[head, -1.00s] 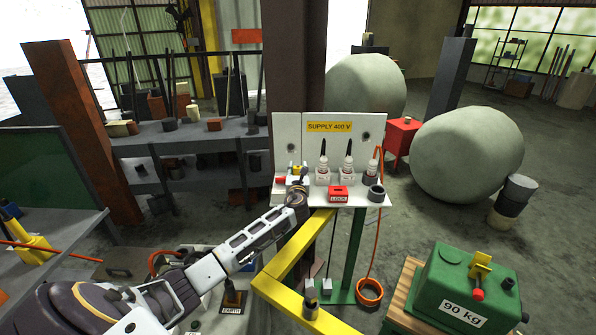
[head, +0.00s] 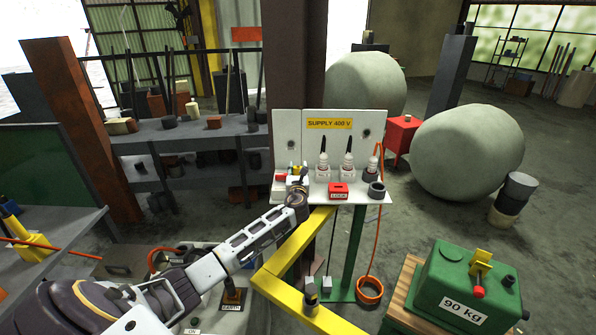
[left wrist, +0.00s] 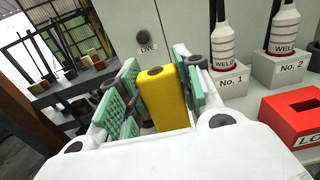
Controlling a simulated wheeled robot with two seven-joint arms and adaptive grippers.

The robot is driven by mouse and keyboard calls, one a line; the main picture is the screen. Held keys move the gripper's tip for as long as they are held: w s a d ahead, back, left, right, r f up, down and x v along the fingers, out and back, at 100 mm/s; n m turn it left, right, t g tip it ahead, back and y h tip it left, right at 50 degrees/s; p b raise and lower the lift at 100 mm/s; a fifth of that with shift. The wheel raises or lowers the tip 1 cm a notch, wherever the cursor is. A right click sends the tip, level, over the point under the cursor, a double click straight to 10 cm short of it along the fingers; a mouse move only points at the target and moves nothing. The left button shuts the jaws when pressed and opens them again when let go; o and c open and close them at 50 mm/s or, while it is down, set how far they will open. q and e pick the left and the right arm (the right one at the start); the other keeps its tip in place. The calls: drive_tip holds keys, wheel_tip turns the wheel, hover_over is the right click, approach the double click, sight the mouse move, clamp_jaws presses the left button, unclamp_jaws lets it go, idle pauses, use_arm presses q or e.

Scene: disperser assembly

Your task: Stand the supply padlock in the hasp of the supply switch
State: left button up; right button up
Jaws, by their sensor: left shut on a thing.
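The yellow supply padlock (left wrist: 163,95) is between the green pads of my left gripper (left wrist: 160,92) in the left wrist view. My left gripper (head: 297,178) is shut on it at the left end of the white shelf, below the supply sign. In the head view only a small yellow bit of the padlock (head: 299,168) shows. The supply switch appears to be the white part with a red handle (head: 281,177) beside the gripper, mostly hidden by it. I cannot see the hasp or whether the padlock touches it. My right gripper is not in view.
The white panel (head: 290,130) carries a yellow "SUPPLY 400 V" sign (head: 329,124). Welding plugs (head: 323,168), a red lock box (head: 338,191) and a dark ring (head: 376,189) stand right of the gripper. A yellow rail (head: 290,250) runs below my arm.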

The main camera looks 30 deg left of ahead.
use_arm(q)
drive_tip(key=shift+f, duration=0.3)
idle(0.4)
drive_tip(key=o, duration=1.2)
drive_tip(key=shift+s+d, duration=0.1)
drive_tip(key=v, duration=1.1)
drive_tip(key=shift+s+d, duration=0.25)
drive_tip(key=shift+s, duration=0.1)
drive_tip(key=shift+d+f, duration=0.1)
drive_tip(key=shift+f, duration=0.05)
idle(0.3)
